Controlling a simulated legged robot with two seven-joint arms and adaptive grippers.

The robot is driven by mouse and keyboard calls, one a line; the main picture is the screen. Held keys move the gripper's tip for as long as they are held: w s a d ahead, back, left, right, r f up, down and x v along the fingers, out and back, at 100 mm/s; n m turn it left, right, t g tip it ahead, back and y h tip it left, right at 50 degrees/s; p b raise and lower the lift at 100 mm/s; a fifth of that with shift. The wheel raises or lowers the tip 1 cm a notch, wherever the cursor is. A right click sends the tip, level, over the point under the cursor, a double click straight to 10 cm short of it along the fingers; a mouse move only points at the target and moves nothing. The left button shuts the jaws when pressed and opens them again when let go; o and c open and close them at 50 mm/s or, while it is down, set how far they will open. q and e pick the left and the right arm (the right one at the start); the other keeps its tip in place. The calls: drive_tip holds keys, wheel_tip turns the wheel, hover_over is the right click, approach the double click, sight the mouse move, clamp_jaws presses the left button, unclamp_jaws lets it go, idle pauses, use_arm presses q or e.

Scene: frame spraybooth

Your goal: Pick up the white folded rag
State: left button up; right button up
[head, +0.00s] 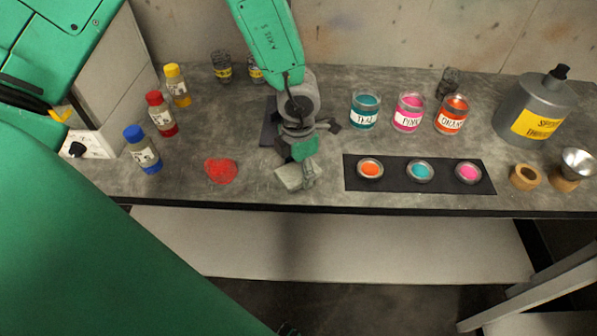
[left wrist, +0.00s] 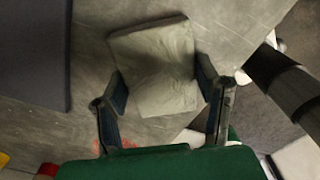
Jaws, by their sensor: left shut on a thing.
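The white folded rag (head: 292,178) looks pale grey-white and lies near the front edge of the grey bench (head: 225,195). My left gripper (head: 300,160) is directly over it and hides part of it. In the left wrist view the rag (left wrist: 155,58) is a flat folded square between the two fingers of my left gripper (left wrist: 162,82). The fingers are shut on its sides. My right gripper is in neither view.
A black mat (head: 415,186) with three small paint cups is to the right. Behind it stand labelled jars (head: 365,111) and a grey jug (head: 535,105). A red patch (head: 221,171) and bottles (head: 142,149) are to the left.

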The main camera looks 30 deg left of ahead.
sight(299, 171)
use_arm(q)
drive_tip(key=shift+d+r, duration=0.1)
drive_tip(key=shift+r, duration=0.3)
wheel_tip(299, 171, up, 9)
idle(0.5)
